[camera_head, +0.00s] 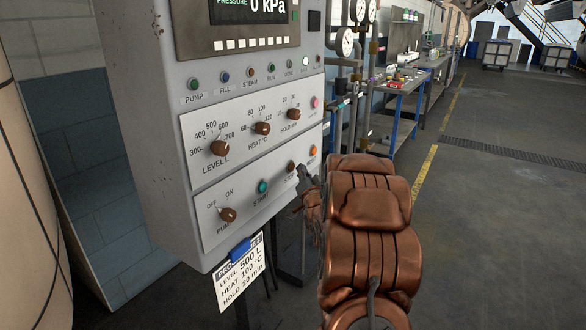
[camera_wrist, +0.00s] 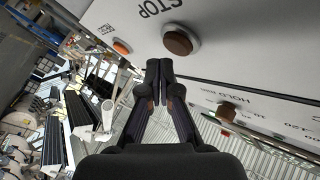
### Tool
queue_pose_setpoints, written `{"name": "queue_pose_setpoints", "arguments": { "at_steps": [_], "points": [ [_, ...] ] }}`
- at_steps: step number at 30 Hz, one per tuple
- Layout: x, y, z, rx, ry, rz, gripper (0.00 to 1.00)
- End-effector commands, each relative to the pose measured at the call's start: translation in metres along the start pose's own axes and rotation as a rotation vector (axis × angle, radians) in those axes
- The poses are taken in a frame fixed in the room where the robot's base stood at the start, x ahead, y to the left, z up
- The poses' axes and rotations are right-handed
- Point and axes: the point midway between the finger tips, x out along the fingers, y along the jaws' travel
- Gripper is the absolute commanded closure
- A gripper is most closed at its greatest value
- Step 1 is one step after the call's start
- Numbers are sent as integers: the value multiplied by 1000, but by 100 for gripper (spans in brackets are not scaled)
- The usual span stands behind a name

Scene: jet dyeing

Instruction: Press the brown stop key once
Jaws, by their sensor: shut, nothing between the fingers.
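The brown stop key (camera_head: 291,166) is a round button on the lower plate of the grey control panel, between the green start key (camera_head: 263,187) and an orange button (camera_head: 313,151). In the wrist view the stop key (camera_wrist: 178,43) sits in a pale ring beside the word STOP. My gripper (camera_head: 303,173) is just right of the stop key in the head view and partly hidden by my copper-coloured arm. In the wrist view my gripper (camera_wrist: 159,65) has its fingers together and empty, tips close to the key. I cannot tell whether they touch it.
Above are the level, heat and hold knobs (camera_head: 219,148), and a pump switch (camera_head: 228,214) is lower left. A recipe card (camera_head: 240,273) hangs under the panel. Pipes with gauges (camera_head: 344,42) and a blue workbench (camera_head: 400,85) stand behind. Floor at right is clear.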

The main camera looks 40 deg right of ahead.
Motion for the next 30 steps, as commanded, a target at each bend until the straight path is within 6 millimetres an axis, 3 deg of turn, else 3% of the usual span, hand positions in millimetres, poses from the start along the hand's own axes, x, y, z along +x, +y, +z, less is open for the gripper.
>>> {"name": "queue_pose_setpoints", "arguments": {
  "at_steps": [18, 30],
  "points": [
    [-32, 24, -22, 1, -2, 3, 100],
    [-35, 26, -25, 1, -1, 1, 100]
  ]
}}
